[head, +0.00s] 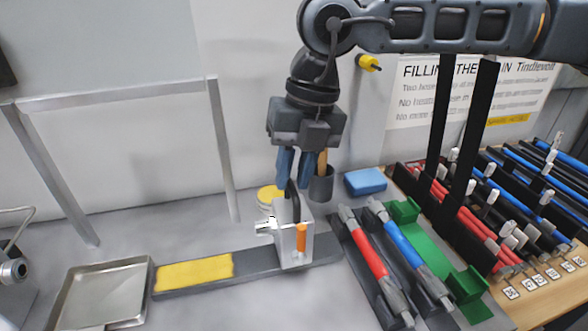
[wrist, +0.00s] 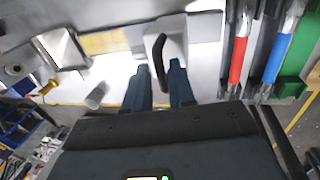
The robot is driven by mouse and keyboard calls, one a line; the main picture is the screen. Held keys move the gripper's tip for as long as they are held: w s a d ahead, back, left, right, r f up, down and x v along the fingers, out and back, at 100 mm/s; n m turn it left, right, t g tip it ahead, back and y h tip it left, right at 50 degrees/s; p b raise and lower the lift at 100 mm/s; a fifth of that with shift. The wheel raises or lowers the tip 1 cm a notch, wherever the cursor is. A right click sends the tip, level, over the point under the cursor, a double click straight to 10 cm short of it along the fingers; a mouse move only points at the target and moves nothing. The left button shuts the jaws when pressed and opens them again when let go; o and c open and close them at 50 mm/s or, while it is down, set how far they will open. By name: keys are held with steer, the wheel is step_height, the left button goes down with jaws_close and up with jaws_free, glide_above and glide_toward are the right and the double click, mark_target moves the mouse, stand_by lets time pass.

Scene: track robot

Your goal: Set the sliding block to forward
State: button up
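The sliding block (head: 284,247) is pale grey with a black curved handle (head: 292,203) on top and an orange strip on its front. It sits toward the right end of a dark track (head: 200,285), right of a yellow patch (head: 195,272). My gripper (head: 296,185) points down just above the block, its blue fingers apart around the handle's upper end. In the wrist view my gripper (wrist: 159,66) is open, with the handle (wrist: 157,62) showing between the fingertips. No finger is clearly pressed on the handle, and contact cannot be told.
A metal tray (head: 100,292) lies left of the track. A red-handled tool (head: 368,255) and a blue-handled tool (head: 408,250) lie close on the right. A dark cup (head: 321,187), a yellow tin (head: 268,194) and a blue box (head: 365,181) stand behind. The track left of the block is clear.

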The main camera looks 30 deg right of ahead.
jaws_close()
stand_by(0.3)
